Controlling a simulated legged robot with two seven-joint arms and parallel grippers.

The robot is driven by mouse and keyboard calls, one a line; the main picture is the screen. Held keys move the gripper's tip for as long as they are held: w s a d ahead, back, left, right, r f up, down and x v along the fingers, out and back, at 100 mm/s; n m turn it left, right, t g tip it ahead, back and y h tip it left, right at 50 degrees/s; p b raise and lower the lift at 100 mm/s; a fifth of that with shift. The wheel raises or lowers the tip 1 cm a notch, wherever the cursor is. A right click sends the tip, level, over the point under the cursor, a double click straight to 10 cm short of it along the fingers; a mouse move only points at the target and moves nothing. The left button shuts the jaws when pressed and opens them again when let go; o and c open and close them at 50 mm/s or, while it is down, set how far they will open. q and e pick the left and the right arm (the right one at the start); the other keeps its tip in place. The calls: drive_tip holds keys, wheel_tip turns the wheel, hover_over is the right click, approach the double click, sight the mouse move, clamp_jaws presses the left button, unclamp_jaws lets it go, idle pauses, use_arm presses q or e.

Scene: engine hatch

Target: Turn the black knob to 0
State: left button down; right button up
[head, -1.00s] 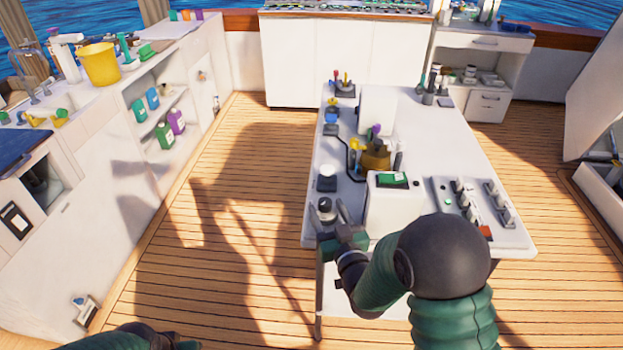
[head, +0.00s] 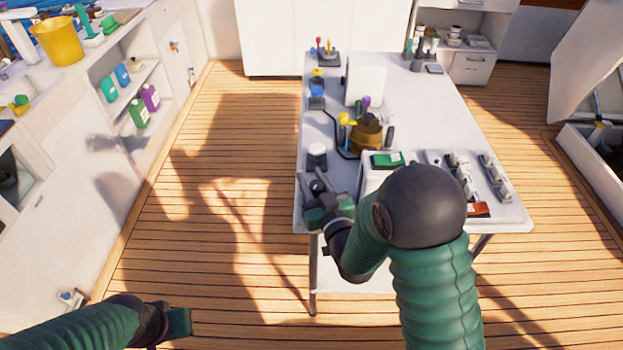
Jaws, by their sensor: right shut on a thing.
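The black knob (head: 318,186) is at the near left corner of the white table, mostly hidden by my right gripper. My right gripper (head: 319,182) reaches in from the near side and is shut on the knob. The knob's markings and its pointer cannot be read. My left gripper (head: 179,321) is low at the left, above the deck and away from the table. I cannot tell whether its fingers are apart.
On the white table (head: 430,115), a white-topped button (head: 317,151) sits just behind the knob. A white box with a green display (head: 387,160) is to the right, near switches (head: 462,175) and a brass-coloured part (head: 366,136). The deck (head: 220,200) left of the table is clear.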

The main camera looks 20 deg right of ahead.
clamp_jaws()
drive_tip(key=shift+h, duration=0.3)
drive_tip(key=m+h, duration=0.2)
drive_tip(key=h, duration=0.1)
drive_tip(key=shift+d+m+h+b, duration=0.25)
drive_tip(key=shift+m+h+b, duration=0.05)
drive_tip(key=shift+m+h, duration=0.1)
drive_tip(key=m+h, duration=0.1)
drive_tip(key=h, duration=0.1)
drive_tip(key=m+g+h, duration=0.1)
drive_tip(key=shift+s+d+m+h, duration=0.1)
drive_tip(key=shift+d+m+h, duration=0.2)
drive_tip(key=shift+h, duration=0.1)
drive_tip(key=m+g+h, duration=0.1)
drive_tip(key=h, duration=0.1)
drive_tip(key=m+g+h+p, duration=0.1)
drive_tip(key=m+h, duration=0.1)
drive_tip(key=d+m+g+h+p, duration=0.1)
drive_tip(key=shift+s+r+g+h, duration=0.1)
drive_tip(key=shift+s+g+h, duration=0.15)
drive_tip(key=shift+g+h, duration=0.15)
drive_tip(key=shift+s+d+m+g+h+p, duration=0.15)
drive_tip(key=shift+m+g+h+p, duration=0.1)
drive_tip(key=shift+m+g+h, duration=0.4)
drive_tip(key=shift+s+d+m+g+h+p, duration=0.1)
drive_tip(key=shift+m+g+h+p, duration=0.15)
drive_tip(key=shift+m+g+h, duration=0.4)
drive_tip(key=shift+s+d+m+g+h+p, duration=0.15)
drive_tip(key=shift+m+g+h+p, duration=0.2)
drive_tip(key=shift+m+g, duration=0.35)
